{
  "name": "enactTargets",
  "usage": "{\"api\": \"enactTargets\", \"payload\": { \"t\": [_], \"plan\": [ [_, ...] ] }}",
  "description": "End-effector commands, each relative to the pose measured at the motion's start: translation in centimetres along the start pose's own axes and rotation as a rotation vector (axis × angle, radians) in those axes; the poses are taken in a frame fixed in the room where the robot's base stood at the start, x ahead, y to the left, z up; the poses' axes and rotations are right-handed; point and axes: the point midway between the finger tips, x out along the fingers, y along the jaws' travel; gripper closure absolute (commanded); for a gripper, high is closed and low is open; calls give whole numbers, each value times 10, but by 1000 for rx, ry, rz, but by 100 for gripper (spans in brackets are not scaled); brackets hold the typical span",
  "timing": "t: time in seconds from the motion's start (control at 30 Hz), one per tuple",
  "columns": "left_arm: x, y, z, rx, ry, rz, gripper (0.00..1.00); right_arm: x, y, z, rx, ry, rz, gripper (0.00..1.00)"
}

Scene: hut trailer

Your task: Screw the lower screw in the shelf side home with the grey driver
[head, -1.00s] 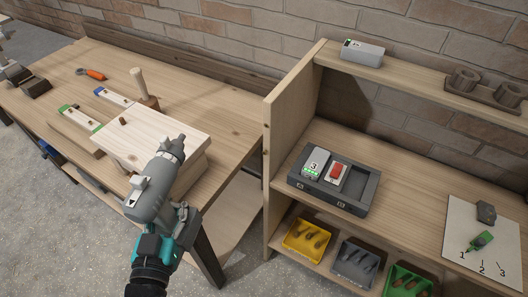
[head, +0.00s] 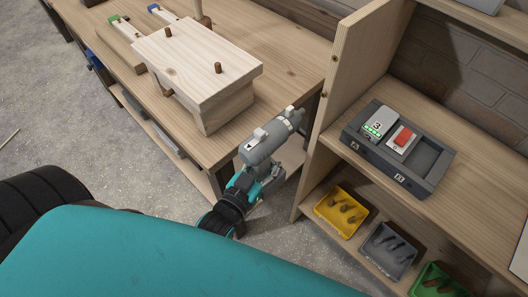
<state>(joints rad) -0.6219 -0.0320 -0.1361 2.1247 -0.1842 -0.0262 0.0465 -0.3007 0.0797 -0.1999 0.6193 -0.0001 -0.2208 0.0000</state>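The grey driver (head: 262,146) is in my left gripper (head: 266,174), which is shut around its body. Its nose points up and to the right, near the left edge of the wooden shelf side (head: 352,70). It appears apart from the panel. Two small dark spots show on the panel, an upper one (head: 333,58) and a lower one (head: 323,94); they look like screw heads, but how far they stand out is too small to tell. My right gripper is not in view.
The workbench (head: 290,62) at the back left carries a pale wooden block (head: 195,60) with brown pegs. On the shelf stand a dark case (head: 425,165) with a numbered pack and a red piece, and below it yellow (head: 342,210), grey (head: 388,250) and green (head: 436,281) bins.

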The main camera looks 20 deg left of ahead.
Motion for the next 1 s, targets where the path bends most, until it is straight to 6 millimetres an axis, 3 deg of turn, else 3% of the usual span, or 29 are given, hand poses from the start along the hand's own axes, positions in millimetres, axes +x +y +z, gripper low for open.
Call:
{"api": "enactTargets", "payload": {
  "t": [0.37,0.53,1.0],
  "plan": [
    [1,0,-2,0,8,1,100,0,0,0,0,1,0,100],
    [1,0,-4,2,6,4,100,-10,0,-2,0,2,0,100],
    [45,12,-6,1,8,4,100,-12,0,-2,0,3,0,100]
  ]
}}
